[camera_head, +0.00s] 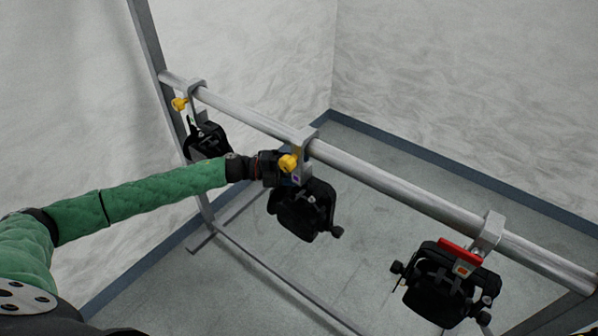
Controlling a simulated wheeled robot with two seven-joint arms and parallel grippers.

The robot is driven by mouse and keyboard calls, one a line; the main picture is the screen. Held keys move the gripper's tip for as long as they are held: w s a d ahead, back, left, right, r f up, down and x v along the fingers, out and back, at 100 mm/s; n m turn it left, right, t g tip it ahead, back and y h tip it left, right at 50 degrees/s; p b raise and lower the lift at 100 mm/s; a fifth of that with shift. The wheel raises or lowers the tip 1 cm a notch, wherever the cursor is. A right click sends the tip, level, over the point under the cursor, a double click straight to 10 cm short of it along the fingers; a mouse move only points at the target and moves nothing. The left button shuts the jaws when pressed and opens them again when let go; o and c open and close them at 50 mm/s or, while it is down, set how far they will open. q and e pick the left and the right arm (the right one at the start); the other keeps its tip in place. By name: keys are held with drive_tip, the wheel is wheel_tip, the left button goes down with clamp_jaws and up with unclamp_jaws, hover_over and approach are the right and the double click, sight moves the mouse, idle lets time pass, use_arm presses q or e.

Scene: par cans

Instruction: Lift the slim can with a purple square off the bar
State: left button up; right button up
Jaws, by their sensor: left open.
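A slim black can (303,213) with a small purple square hangs by a grey hook clamp (303,142) from the middle of the metal bar (392,187). A yellow knob (288,163) sits on its clamp. My left gripper (284,168) comes in from the left at the clamp, close to the yellow knob. Its jaws are open, but the fingers are mostly hidden and I cannot tell whether they touch the clamp. My right gripper is not in view.
Another black can (207,141) with a yellow knob hangs at the far left of the bar. A black can (440,285) with a red part (460,252) and an orange mark hangs at the right. A metal frame upright (152,45) stands at left. Grey walls enclose the corner.

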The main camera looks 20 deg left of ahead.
use_arm(q)
drive_tip(key=shift+d, duration=0.2)
drive_tip(key=shift+c, duration=0.2)
drive_tip(key=c, duration=1.4)
drive_tip(key=shift+w+r, duration=0.1)
clamp_jaws()
drive_tip(key=shift+r, duration=0.15)
